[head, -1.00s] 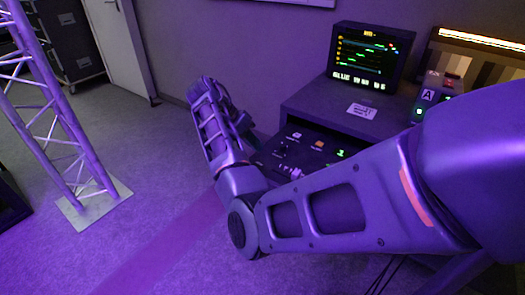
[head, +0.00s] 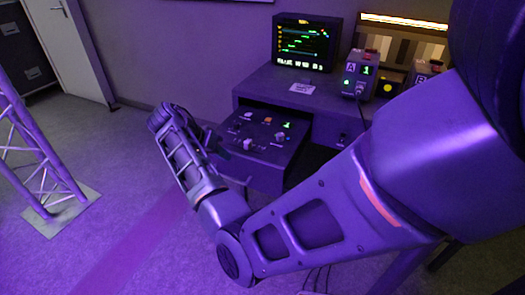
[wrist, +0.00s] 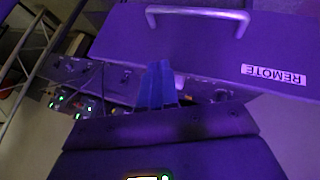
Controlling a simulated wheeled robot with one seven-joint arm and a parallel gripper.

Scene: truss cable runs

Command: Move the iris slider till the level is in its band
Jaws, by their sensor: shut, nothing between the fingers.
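The control panel (head: 270,158) is a dark pull-out drawer with small pale knobs, an orange button and a green digit. I cannot tell which control is the iris slider. The monitor (head: 307,42) above it shows coloured traces and blurred text; level and band are too small to read. My gripper (wrist: 157,85) shows bluish fingertips close together, shut and empty, in the wrist view. I see no contact with a control.
The desk (head: 250,88) bears camera boxes marked A (head: 358,78) and B (head: 425,75). A truss (head: 35,155) stands at left on open floor. The wrist view shows a handle (wrist: 200,14) and an upside-down REMOTE label (wrist: 273,74).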

